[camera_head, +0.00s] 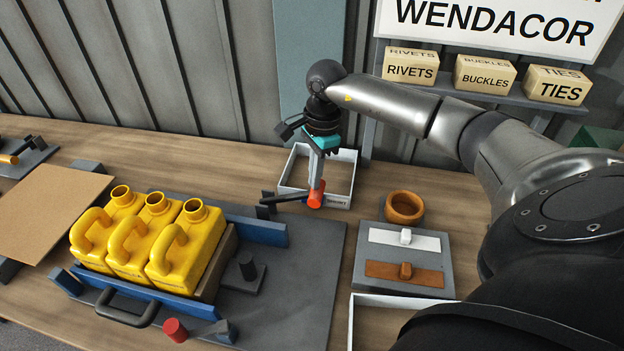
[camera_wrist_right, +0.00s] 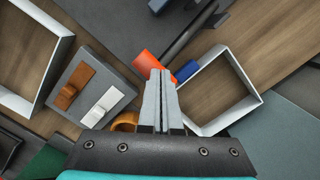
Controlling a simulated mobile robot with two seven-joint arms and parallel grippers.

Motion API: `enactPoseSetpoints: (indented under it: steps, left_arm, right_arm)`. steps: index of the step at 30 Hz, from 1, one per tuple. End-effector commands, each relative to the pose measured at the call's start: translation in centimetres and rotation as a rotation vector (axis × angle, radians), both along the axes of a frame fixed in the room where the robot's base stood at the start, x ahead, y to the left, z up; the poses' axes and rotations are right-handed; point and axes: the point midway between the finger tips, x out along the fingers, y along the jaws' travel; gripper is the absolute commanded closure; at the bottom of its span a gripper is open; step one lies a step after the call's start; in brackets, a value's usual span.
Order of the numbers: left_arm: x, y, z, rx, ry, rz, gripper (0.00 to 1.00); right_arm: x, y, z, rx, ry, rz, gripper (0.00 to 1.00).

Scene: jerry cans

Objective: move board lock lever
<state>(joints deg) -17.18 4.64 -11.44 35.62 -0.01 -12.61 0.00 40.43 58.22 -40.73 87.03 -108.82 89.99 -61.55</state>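A lock lever with a dark bar (camera_head: 288,197) and a red-orange knob (camera_head: 316,195) is at the back right corner of the dark board (camera_head: 310,270). The knob (camera_wrist_right: 147,64) also shows in the right wrist view, just beyond my fingertips. My right gripper (camera_head: 316,180) points down at the knob, its two fingers (camera_wrist_right: 160,75) almost together with nothing visible between them. They look in contact with or very close to the knob; I cannot tell which. A second red knob (camera_head: 175,330) is at the board's front edge. My left gripper is not in view.
Three yellow jerry cans (camera_head: 155,235) stand in a blue-ended carrier on the board. A white open tray (camera_head: 350,158) is behind the lever.

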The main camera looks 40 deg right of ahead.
Motion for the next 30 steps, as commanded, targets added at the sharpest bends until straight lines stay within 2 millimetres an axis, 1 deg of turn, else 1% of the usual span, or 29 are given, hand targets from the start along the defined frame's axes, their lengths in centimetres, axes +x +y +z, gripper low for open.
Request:
enactPoseSetpoints:
  steps: [1,6,9,11,24,26,30]
  left_arm:
    - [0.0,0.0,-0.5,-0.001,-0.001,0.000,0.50]
    - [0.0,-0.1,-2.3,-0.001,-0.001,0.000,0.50]
    - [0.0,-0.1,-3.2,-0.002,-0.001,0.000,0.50]
    - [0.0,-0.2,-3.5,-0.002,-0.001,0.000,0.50]
    - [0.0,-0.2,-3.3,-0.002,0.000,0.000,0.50]
    - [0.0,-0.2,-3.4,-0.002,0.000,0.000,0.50]
    - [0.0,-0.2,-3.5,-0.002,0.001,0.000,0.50]
  right_arm:
    - [0.0,0.0,-0.7,0.000,0.001,0.000,1.00]
    - [0.0,0.0,-2.8,0.000,0.002,0.000,1.00]
    - [0.0,0.0,-3.9,0.000,0.002,0.000,1.00]
    - [0.0,0.0,-4.3,0.000,0.002,0.000,1.00]
    - [0.0,0.0,-4.2,0.000,0.001,0.000,1.00]
    - [-0.1,-0.3,-4.1,-0.001,0.000,-0.001,1.00]
    - [-0.4,-1.9,-3.6,-0.002,0.000,-0.003,1.00]
